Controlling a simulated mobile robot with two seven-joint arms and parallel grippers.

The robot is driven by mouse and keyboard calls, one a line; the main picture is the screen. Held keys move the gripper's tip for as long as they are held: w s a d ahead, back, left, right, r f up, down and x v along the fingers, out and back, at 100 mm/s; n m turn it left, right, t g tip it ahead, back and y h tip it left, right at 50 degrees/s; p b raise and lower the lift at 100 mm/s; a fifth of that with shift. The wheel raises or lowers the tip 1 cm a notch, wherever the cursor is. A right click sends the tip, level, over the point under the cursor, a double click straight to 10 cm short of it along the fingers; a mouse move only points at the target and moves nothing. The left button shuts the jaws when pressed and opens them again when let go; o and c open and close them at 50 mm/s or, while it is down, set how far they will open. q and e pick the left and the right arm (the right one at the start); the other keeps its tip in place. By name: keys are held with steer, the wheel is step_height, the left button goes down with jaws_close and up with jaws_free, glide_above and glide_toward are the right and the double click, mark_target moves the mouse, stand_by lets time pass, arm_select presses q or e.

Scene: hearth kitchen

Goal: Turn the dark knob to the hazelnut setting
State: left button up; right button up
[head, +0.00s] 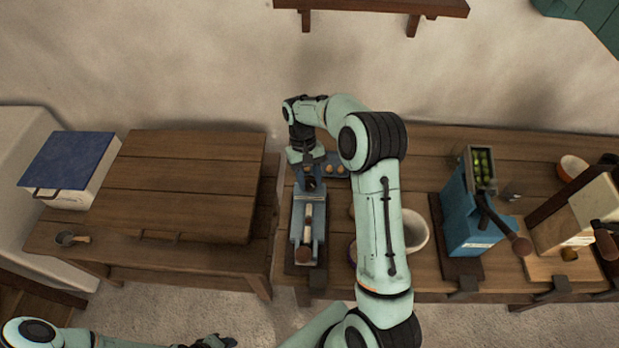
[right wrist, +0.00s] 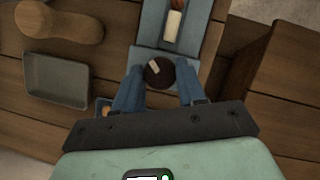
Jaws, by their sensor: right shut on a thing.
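A short pale mark on the knob's top lies slanted. No setting labels are readable, so I cannot tell which setting it points at. My right gripper (right wrist: 158,88) is shut on the knob, one blue finger on each side. In the head view, my right gripper (head: 309,184) is over the back end of the blue device (head: 299,217) and hides the knob. A pale and brown piece lies in the device's channel. My left gripper (head: 215,341) shows only partly at the bottom edge.
A blue machine with a green-filled hopper (head: 482,168) and a pale bowl (head: 414,232) stand right of the device on the wooden table. A blue-lidded box (head: 70,160) is on the left table. In the wrist view, a grey tray (right wrist: 57,80) lies left of the knob.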

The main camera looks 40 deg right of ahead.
stand_by(0.5)
steer(key=o, duration=1)
steer(key=shift+w+r, duration=0.1)
steer(key=v, duration=1.3)
steer(key=shift+r, duration=0.1)
steer(key=shift+a, duration=0.1)
